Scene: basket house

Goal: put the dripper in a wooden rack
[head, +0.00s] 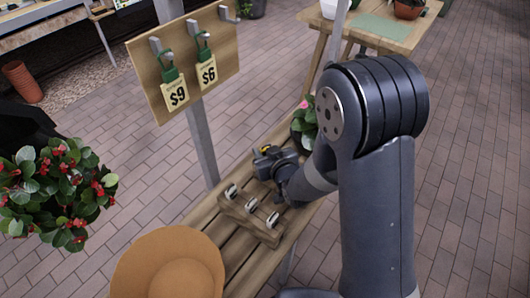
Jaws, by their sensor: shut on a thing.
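My gripper (268,161) is low over the slatted wooden bench, just beyond the far end of the wooden rack. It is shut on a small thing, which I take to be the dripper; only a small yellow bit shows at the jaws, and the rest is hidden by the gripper. The wooden rack (243,218) is a short block on the bench, with several small metal-and-dark pieces along its top. The gripper is beside the rack, a little up and right of it in the picture; I cannot tell its exact height.
A tan hat (168,265) lies on the bench's near end. A wooden board (205,62) with hooks and price tags stands on a grey post left of the bench. A red-flowered plant (60,195) is at left. A potted plant (304,123) is just beyond my gripper.

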